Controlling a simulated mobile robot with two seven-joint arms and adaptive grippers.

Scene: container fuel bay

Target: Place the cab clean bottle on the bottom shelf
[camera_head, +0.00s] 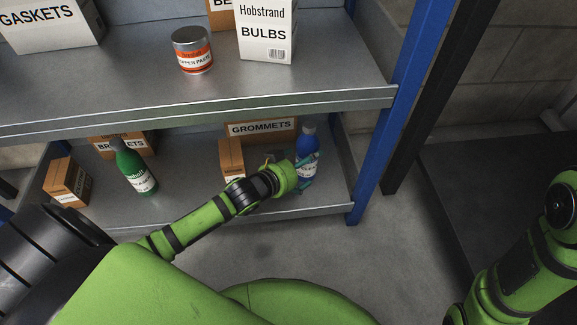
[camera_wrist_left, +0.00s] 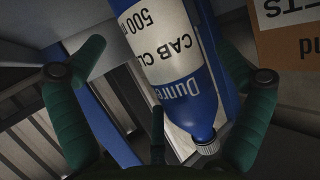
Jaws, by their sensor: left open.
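The cab clean bottle (camera_head: 309,142) is blue with a white label and stands at the right end of the bottom shelf (camera_head: 185,205). In the left wrist view the bottle (camera_wrist_left: 178,65) appears upside down, its label partly readable as "CAB CL" and its grey cap low in the picture. My left gripper (camera_head: 306,172) is at the bottle, its green fingers spread. In the wrist view the fingers (camera_wrist_left: 162,52) lie apart on either side of the bottle, with gaps visible. Whether the bottle's base fully touches the shelf is hard to tell. My right gripper is out of view.
A green bottle (camera_head: 134,168), a small brown box (camera_head: 231,157) and a GROMMETS box (camera_head: 262,130) stand on the bottom shelf. The upper shelf (camera_head: 300,88) overhangs them, holding a copper paste tin (camera_head: 192,50) and a BULBS box (camera_head: 266,35). A blue post (camera_head: 384,120) stands right of the bottle.

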